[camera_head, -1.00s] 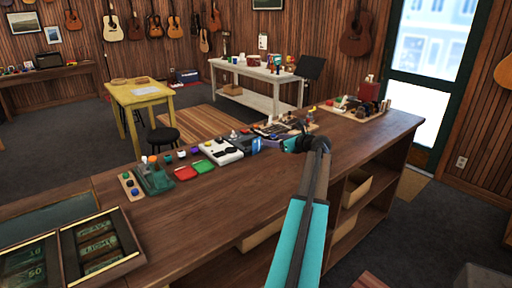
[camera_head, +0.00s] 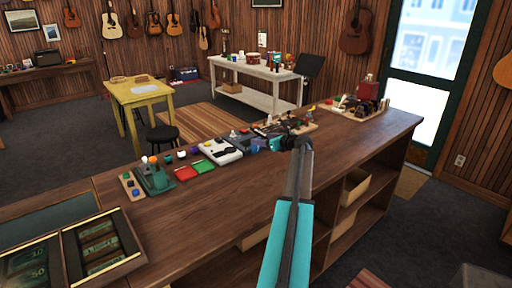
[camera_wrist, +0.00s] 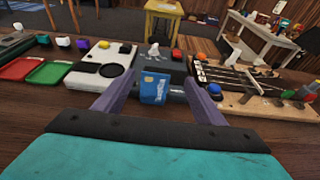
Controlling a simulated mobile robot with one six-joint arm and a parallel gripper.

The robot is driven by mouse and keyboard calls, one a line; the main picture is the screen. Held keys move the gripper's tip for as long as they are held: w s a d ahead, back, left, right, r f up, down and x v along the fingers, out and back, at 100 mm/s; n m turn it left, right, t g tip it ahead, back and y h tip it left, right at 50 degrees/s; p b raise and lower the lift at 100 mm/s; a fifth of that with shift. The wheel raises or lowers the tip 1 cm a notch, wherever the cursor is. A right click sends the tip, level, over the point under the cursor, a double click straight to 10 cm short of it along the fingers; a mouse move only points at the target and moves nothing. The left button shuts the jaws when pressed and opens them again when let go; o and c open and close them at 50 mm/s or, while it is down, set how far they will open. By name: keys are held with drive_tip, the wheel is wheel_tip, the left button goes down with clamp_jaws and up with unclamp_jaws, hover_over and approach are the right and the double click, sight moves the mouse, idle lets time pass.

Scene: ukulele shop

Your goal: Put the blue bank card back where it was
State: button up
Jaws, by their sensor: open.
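The blue bank card (camera_wrist: 154,88) stands upright, with its printed face toward me, in the wrist view. It is between the two purple fingers of my gripper (camera_wrist: 158,92), nearer the left finger. The fingers are apart and open. A dark grey block or device (camera_wrist: 174,78) is behind and beside the card. I cannot tell whether the card sits in it or only stands in front of it. In the head view my gripper (camera_head: 267,144) is low over the counter at this spot, and it largely hides the card.
On the wooden counter (camera_head: 210,205), a white device (camera_wrist: 103,65) and red and green trays (camera_wrist: 47,71) are left of the gripper. A wooden board with dark strips (camera_wrist: 250,85) is close to its right finger. The counter's front part is clear.

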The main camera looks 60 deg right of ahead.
drive_tip(key=shift+w, duration=0.1)
drive_tip(key=shift+w+f+p, duration=0.1)
drive_tip(key=shift+w+p, duration=0.35)
drive_tip(key=shift+w, duration=0.1)
drive_tip(key=shift+f+p+x, duration=0.2)
drive_tip(key=shift+p+x, duration=0.55)
drive_tip(key=shift+x, duration=1.25)
drive_tip(key=shift+a, duration=0.2)
drive_tip(key=shift+c, duration=0.3)
drive_tip(key=c, duration=1.1)
drive_tip(key=shift+c, duration=0.2)
drive_tip(key=shift+r, duration=0.15)
